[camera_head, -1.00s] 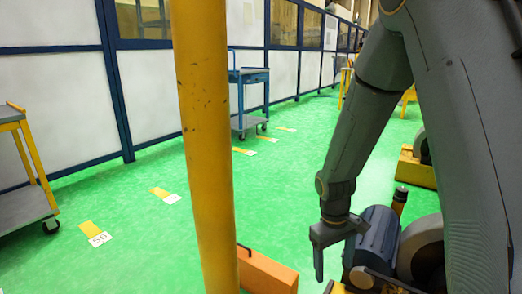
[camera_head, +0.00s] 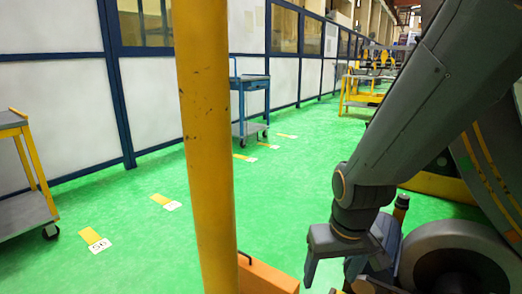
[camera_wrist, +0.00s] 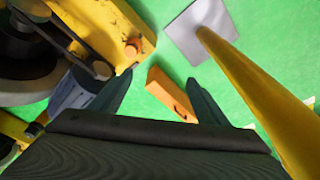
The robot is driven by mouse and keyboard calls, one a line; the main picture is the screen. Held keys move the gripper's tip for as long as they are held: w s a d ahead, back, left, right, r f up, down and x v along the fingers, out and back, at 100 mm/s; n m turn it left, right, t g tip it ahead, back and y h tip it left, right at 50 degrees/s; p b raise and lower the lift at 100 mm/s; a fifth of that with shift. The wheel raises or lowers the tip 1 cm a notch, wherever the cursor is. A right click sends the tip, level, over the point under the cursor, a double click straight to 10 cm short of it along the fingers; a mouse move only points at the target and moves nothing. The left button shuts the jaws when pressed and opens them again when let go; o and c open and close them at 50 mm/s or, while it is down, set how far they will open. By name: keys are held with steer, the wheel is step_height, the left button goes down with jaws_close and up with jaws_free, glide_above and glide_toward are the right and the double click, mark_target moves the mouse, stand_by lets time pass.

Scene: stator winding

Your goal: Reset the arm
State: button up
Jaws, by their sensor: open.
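My gripper (camera_head: 330,262) hangs from my dark grey arm at the lower right of the head view, its fingers pointing down. In the wrist view the two dark fingers (camera_wrist: 160,82) stand wide apart with nothing between them but floor and an orange block beyond. The gripper is open and empty. My arm hides part of the machinery behind it in the head view.
A yellow post (camera_head: 205,150) stands left of my gripper, with the orange block (camera_head: 265,277) at its foot. Large wheel-like machinery (camera_head: 455,262) is close on the right. A blue cart (camera_head: 250,100) stands farther back. Green floor (camera_head: 290,190) between is clear.

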steer(key=s+a+r+n+g, duration=0.15)
steer(key=s+a+n, duration=0.35)
steer(key=s+a, duration=0.9)
steer(key=w+d+r+m+p, duration=0.1)
steer(key=d+r+m+p, duration=0.2)
steer(key=d+r+p, duration=0.6)
steer(key=w+d+r+m+p, duration=0.1)
steer(key=d+r+m+p, duration=0.2)
steer(key=d+r+p, duration=0.6)
step_height(320, 180, up, 7)
steer(key=p, duration=0.9)
steer(key=shift+g, duration=0.35)
steer(key=shift+d, duration=0.1)
